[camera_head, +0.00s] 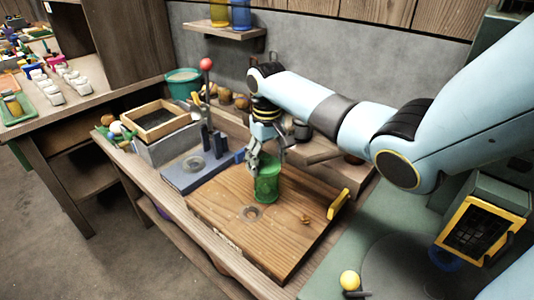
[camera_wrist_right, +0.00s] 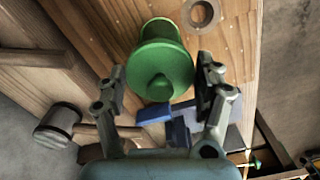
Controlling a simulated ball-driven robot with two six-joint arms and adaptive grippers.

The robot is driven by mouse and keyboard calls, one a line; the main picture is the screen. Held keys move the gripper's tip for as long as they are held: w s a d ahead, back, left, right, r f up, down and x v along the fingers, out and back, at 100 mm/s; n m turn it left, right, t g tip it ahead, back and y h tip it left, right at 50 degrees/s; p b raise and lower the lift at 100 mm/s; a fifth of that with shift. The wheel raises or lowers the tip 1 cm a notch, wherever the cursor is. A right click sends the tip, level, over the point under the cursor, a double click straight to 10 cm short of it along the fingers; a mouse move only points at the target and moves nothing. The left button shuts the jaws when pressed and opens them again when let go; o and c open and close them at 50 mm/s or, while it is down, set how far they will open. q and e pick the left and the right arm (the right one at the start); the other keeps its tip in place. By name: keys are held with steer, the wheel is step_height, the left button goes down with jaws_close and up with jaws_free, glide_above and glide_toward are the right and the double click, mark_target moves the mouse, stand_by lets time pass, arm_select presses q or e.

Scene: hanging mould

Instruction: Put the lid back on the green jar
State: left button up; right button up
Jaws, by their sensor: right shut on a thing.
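The green jar (camera_head: 268,187) stands upright on the wooden board, below my right gripper (camera_head: 262,152). In the right wrist view the jar (camera_wrist_right: 160,32) shows behind its round green lid (camera_wrist_right: 160,68), which has a knob facing the camera. My left gripper is not in view.
The wooden board (camera_head: 225,205) has a ring-shaped mark in front of the jar and a yellow handle (camera_head: 338,204) at right. A blue-grey fixture (camera_head: 190,177) with upright posts stands to the left. A mallet (camera_wrist_right: 57,125) lies nearby. The board's front is mostly clear.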

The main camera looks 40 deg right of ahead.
steer(key=shift+p, duration=0.45)
stand_by(0.5)
steer(key=o, duration=0.9)
steer(key=shift+o, duration=0.5)
step_height(320, 180, up, 7)
steer(key=p, duration=0.8)
jaws_close()
